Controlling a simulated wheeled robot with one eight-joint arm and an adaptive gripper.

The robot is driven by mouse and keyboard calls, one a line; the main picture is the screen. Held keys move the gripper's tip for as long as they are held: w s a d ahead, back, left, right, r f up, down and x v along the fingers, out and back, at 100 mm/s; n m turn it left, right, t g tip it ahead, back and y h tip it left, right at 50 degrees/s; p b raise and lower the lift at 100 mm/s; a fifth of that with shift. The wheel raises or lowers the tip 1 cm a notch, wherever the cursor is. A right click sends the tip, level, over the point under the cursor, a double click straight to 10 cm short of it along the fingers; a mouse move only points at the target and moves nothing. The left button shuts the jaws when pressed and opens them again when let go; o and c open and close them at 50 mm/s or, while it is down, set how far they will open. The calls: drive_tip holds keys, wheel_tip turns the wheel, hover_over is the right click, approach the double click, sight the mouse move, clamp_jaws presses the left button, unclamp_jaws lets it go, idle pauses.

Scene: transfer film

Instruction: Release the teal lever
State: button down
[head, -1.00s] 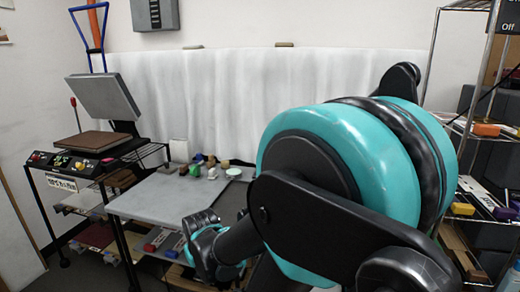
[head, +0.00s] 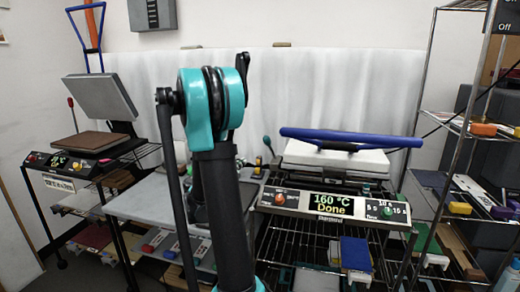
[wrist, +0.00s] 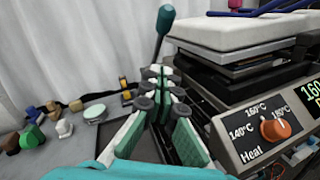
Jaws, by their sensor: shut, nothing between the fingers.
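The teal lever (head: 268,142) stands behind the left side of the heat press, with a rounded teal knob on a dark shaft. In the wrist view its knob (wrist: 165,20) is at the top centre, leaning slightly right. My gripper (wrist: 158,75) is shut and empty, its fingertips below the knob in the picture and beside the press's left side. I cannot tell whether they touch the lever's shaft, whose lower end is hidden behind the fingers. In the head view my arm hides most of the gripper. The press (head: 335,158) appears closed, and its panel reads "160 °C Done".
A blue handle (head: 350,137) spans the press top. A second, open press (head: 104,97) stands at left. Small coloured objects (wrist: 32,138) lie on the grey table (head: 143,200). A wire shelf (head: 455,140) stands at right. A white curtain closes the back.

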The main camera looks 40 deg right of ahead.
drive_tip(key=shift+d, duration=0.1)
drive_tip(key=s+r+x, duration=0.1)
drive_tip(key=r+x, duration=0.2)
drive_tip(key=x, duration=0.9)
drive_tip(key=shift+d, duration=0.5)
drive_tip(key=shift+w, duration=0.15)
